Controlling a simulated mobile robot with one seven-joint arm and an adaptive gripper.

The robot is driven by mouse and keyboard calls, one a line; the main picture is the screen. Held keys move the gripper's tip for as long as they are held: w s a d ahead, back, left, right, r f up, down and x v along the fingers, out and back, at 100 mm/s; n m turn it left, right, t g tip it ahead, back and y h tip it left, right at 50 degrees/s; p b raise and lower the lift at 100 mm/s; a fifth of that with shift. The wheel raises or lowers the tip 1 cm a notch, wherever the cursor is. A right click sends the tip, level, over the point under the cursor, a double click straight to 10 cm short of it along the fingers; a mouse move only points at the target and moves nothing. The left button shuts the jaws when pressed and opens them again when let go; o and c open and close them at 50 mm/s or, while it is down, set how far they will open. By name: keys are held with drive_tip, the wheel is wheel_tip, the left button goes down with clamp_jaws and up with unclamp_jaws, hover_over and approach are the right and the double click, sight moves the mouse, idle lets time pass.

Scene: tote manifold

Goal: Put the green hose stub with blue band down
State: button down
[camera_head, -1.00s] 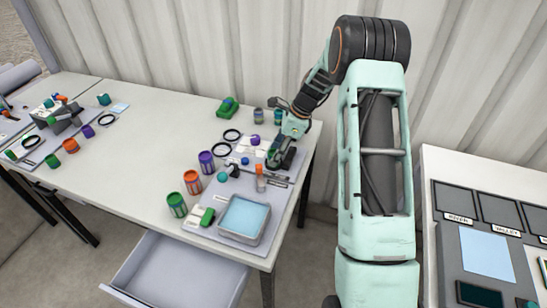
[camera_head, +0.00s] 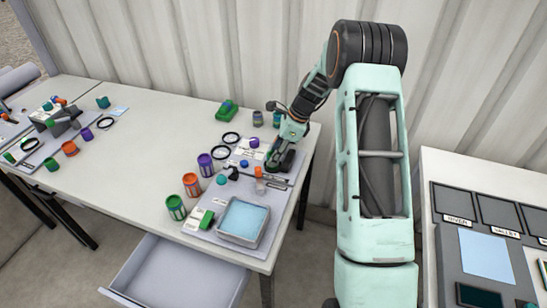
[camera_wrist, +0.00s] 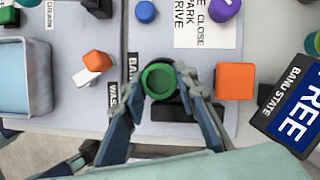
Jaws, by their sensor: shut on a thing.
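My gripper (camera_wrist: 160,95) is shut on the green hose stub (camera_wrist: 158,81), which shows in the wrist view as an upright green ring seen from above. The stub's blue band cannot be made out. The stub is over the grey mat (camera_wrist: 120,110), beside a dark block; I cannot tell whether it touches anything below. In the head view my gripper (camera_head: 279,158) is at the right end of the mat, and the stub there is mostly hidden by it.
An orange block (camera_wrist: 236,80) stands close right of the stub. A water tray (camera_head: 243,222) is at the mat's front. Several coloured cans, such as the purple one (camera_head: 205,165), stand left. A dark labelled box (camera_wrist: 290,108) is at the right. The table's middle left is clear.

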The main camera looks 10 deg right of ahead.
drive_tip(key=shift+r, duration=0.6)
drive_tip(key=s+r+b, duration=0.2)
drive_tip(key=s+r, duration=0.9)
drive_tip(key=s, duration=0.3)
drive_tip(key=shift+r, duration=0.35)
